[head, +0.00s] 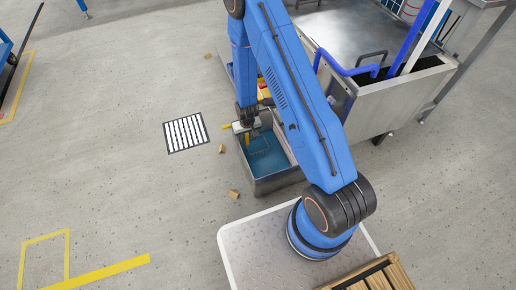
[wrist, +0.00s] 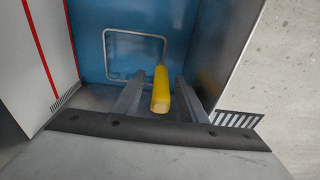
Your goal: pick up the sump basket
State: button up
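The sump is an open steel box with a blue interior, and its rim (head: 275,185) shows in the head view below my gripper (head: 244,128). A thin wire loop (head: 259,152) shows inside it, also in the wrist view (wrist: 104,54). A yellow grip (wrist: 161,90) stands beside the loop, and seems to belong to the sump basket. The basket's body is not clearly visible. In the wrist view my gripper (wrist: 160,92) has its two fingers on either side of the yellow grip, with a gap showing on both sides.
A large steel tank cart (head: 390,105) with blue pipes stands to the right of the sump. A striped floor grate (head: 186,133) lies to the left. The floor at left is mostly clear.

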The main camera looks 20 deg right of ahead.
jog(key=shift+w+f, duration=0.1)
jog(key=shift+f, duration=0.7)
grip_shut()
jog(key=shift+r, duration=0.2)
